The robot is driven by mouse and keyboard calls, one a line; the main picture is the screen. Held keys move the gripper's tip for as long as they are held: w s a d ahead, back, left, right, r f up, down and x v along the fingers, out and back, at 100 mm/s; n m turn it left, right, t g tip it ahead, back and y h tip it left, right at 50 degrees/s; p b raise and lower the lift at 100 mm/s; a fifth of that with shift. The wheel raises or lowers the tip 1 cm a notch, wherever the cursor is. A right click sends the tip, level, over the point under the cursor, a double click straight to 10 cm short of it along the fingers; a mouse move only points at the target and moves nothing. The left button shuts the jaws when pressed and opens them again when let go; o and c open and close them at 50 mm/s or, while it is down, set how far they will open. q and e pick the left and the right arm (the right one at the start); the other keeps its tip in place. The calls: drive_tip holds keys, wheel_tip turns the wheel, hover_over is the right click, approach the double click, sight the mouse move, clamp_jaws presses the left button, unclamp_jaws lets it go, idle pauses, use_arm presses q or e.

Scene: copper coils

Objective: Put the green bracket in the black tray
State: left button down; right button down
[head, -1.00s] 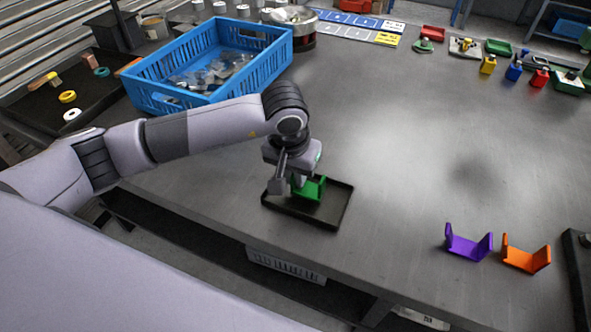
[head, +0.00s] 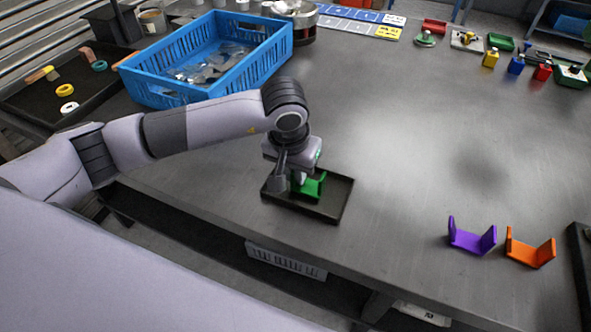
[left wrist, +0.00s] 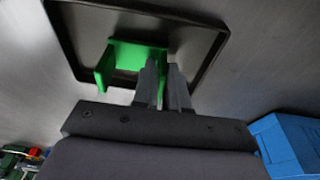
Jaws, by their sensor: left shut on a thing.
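The green bracket (head: 315,187) is in the black tray (head: 330,211) near the table's front edge. My left gripper (head: 298,183) reaches down over the tray and is shut on one upright wall of the bracket. In the left wrist view the gripper (left wrist: 162,92) has its fingers on the right wall of the bracket (left wrist: 128,58), inside the outline of the tray (left wrist: 218,45). Whether the bracket touches the tray floor is hard to tell. My right gripper is not in view.
A purple bracket (head: 472,238) and an orange bracket (head: 530,250) stand to the right on the table. A blue crate (head: 188,92) with metal pieces stands behind my left arm. Small coloured items line the far right. The middle of the table is clear.

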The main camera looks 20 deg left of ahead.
use_arm(q)
drive_tip(key=c, duration=1.1)
unclamp_jaws()
drive_tip(key=shift+r+p, duration=1.65)
drive_tip(key=shift+r, duration=1.85)
